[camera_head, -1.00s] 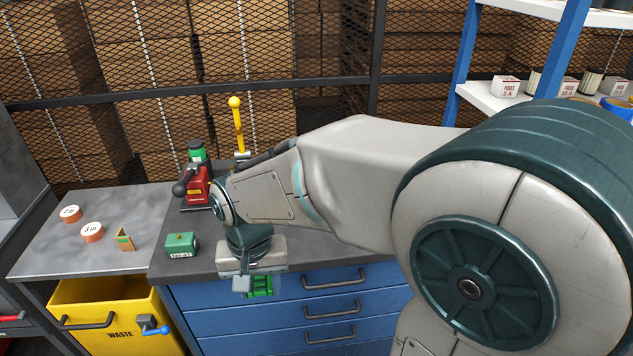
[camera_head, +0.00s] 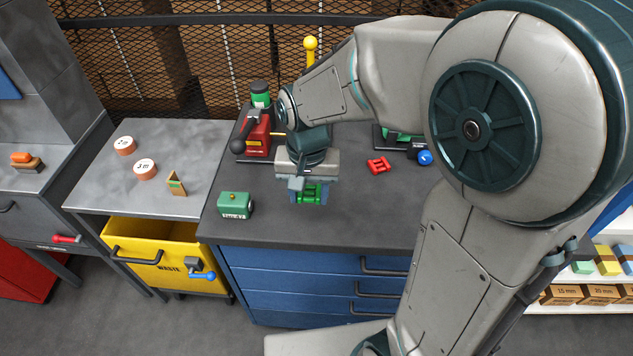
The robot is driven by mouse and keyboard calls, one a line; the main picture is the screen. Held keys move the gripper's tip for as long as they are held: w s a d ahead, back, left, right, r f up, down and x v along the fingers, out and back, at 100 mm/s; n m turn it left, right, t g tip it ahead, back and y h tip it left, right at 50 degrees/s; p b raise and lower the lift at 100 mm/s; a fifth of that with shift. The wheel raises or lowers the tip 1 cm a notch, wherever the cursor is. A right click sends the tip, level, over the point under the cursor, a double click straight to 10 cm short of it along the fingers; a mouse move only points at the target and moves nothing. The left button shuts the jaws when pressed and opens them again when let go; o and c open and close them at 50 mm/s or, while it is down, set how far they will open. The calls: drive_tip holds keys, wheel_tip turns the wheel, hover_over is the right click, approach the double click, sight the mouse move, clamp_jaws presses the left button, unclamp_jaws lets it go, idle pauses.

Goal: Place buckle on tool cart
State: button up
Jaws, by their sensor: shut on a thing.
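My gripper (camera_head: 309,186) points down over the dark top of the blue tool cart (camera_head: 340,222), near the front middle. It is shut on a green buckle (camera_head: 310,197), which shows between the fingertips. The buckle appears over the cart top, but I cannot tell whether it touches the surface. The gripper hides part of it. A similar red buckle-like piece (camera_head: 378,165) lies on the cart top to the right of the gripper.
A green labelled box (camera_head: 235,205) sits left of the gripper, and a red tool with a dark handle (camera_head: 257,135) stands behind. The front cart top is clear.

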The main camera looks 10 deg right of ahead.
drive_tip(key=w+f, duration=0.1)
drive_tip(key=w, duration=0.1)
drive_tip(key=w+f, duration=0.2)
drive_tip(key=w, duration=0.1)
drive_tip(key=w+f+p, duration=0.1)
drive_tip(key=w+f, duration=0.1)
drive_tip(key=w, duration=0.1)
drive_tip(key=shift+w+d, duration=0.1)
drive_tip(key=shift+d, duration=0.2)
drive_tip(key=shift+f+p, duration=0.35)
drive_tip(key=shift+f, duration=1.65)
drive_tip(key=shift+f, duration=0.15)
drive_tip(key=o, duration=1)
drive_tip(key=shift+c, duration=0.2)
